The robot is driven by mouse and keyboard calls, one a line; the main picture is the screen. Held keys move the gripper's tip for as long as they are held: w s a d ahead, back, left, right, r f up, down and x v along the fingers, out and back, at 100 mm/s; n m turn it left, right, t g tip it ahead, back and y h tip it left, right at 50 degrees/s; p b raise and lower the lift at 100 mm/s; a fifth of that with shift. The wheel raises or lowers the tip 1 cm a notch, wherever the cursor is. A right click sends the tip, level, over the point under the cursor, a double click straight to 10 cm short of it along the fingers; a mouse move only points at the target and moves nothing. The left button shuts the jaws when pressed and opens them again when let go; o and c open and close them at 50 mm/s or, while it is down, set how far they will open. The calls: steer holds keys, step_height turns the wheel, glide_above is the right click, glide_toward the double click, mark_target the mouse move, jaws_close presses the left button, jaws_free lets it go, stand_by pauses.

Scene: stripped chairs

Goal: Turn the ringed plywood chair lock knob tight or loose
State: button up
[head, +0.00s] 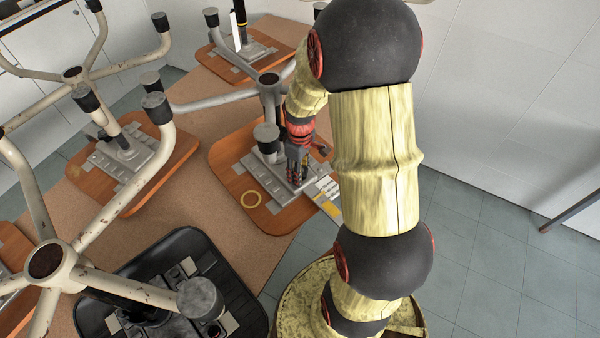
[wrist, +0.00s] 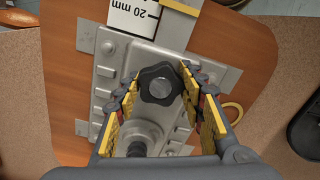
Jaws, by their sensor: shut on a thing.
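The ringed plywood chair (head: 232,172) lies with its seat underside up, and a yellow ring (head: 250,199) marks the wood. In the wrist view the ring (wrist: 236,107) shows partly, behind my right finger. A grey metal mechanism plate (wrist: 108,62) is fixed on the seat (wrist: 60,70). The black lobed lock knob (wrist: 160,84) sits between my fingertips. My gripper (wrist: 162,86) is shut on this knob, with one yellow-padded finger on each side. In the head view my gripper (head: 297,172) is over the plate, and the knob is hard to make out there.
Other upturned chairs crowd the left, including a black seat (head: 235,285) in front and a plywood seat (head: 170,165). Their metal legs stand up near my arm. Tiled floor (head: 490,250) at right is mostly clear.

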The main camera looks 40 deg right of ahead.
steer(key=shift+s+f, duration=0.2)
jaws_close()
